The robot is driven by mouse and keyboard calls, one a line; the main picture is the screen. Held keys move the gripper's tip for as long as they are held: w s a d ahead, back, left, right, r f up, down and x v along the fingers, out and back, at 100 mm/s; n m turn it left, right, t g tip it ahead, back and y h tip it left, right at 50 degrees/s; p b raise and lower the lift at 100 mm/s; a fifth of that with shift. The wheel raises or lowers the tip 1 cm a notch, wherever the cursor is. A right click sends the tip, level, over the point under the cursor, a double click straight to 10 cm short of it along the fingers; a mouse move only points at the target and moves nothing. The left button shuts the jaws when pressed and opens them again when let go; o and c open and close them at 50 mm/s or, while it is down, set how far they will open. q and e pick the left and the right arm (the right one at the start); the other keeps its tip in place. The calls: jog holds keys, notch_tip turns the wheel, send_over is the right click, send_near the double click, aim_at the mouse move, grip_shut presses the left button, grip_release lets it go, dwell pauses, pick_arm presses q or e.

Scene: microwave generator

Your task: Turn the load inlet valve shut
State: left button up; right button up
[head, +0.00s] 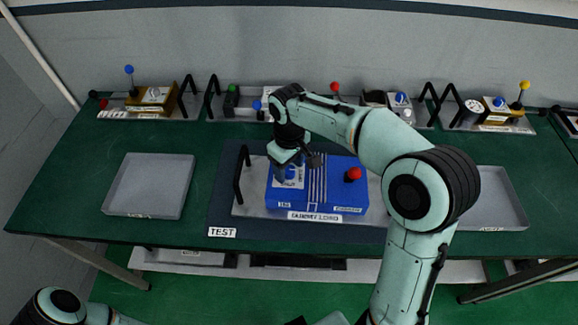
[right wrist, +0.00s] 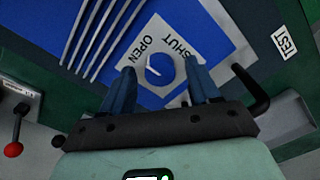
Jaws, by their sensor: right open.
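The dummy load is a blue box (head: 330,200) on a grey plate in the middle of the table. Its inlet valve is a round blue knob (head: 291,174) on a white label at the box's left. In the right wrist view the knob (right wrist: 160,69) has a white pointer mark and lies between the words OPEN and SHUT. The mark seems to lie on the OPEN side. My right gripper (head: 291,162) is above the knob. In the right wrist view its open fingers (right wrist: 161,80) stand on either side of the knob, with no clear grip on it. My left gripper is out of view.
A red ball-topped lever (head: 354,174) rises from the box's right. A black handle (head: 241,174) stands at the plate's left. Grey trays lie left (head: 150,185) and right (head: 500,198). Several devices line the table's back edge. The green table between is clear.

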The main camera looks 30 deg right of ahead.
jog(key=shift+f, duration=0.1)
jog(key=c, duration=1)
jog(key=shift+c, duration=0.2)
jog(key=shift+m, duration=0.3)
jog(key=m, duration=0.3)
jog(key=shift+m, duration=0.3)
jog(key=m, duration=1.3)
jog(key=shift+m, duration=0.4)
